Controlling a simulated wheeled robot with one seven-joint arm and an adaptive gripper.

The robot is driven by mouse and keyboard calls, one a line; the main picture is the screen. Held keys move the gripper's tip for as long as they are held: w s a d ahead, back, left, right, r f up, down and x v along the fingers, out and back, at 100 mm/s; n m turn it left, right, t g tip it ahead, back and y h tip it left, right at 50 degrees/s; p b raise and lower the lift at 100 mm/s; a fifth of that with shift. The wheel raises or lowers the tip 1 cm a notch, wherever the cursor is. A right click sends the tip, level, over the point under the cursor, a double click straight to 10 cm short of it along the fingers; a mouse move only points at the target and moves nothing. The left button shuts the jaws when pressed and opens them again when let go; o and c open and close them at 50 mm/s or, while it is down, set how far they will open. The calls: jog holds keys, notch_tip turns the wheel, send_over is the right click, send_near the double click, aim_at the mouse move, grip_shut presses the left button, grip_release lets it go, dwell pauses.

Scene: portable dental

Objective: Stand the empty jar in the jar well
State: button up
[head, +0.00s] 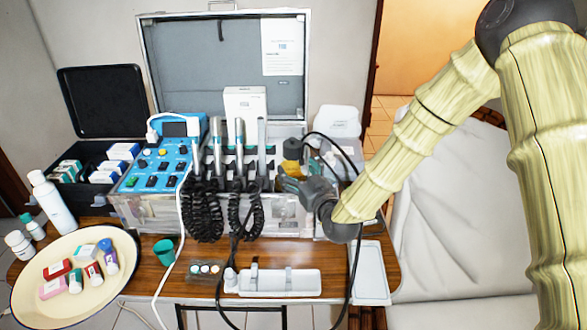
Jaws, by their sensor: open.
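A jar-like thing with a yellow-amber body (291,167) and a dark upper part stands upright at the right end of the dental unit, just behind my gripper. I cannot tell whether it is the empty jar, or whether anything is in it. My gripper (281,178) is open and points left, in front of this thing at the unit's right end. I see nothing clearly between its fingers. The jar well is not clearly visible.
Handpieces (239,135) with coiled black hoses stand left of my gripper, beside the blue control panel (158,165). A black cable loops around my wrist. A white tray (290,284), a green cup (164,252) and a round tray (30,296) occupy the table front.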

jog(key=v, duration=1)
jog(key=shift+s+a, duration=0.2)
jog(key=shift+a, duration=0.2)
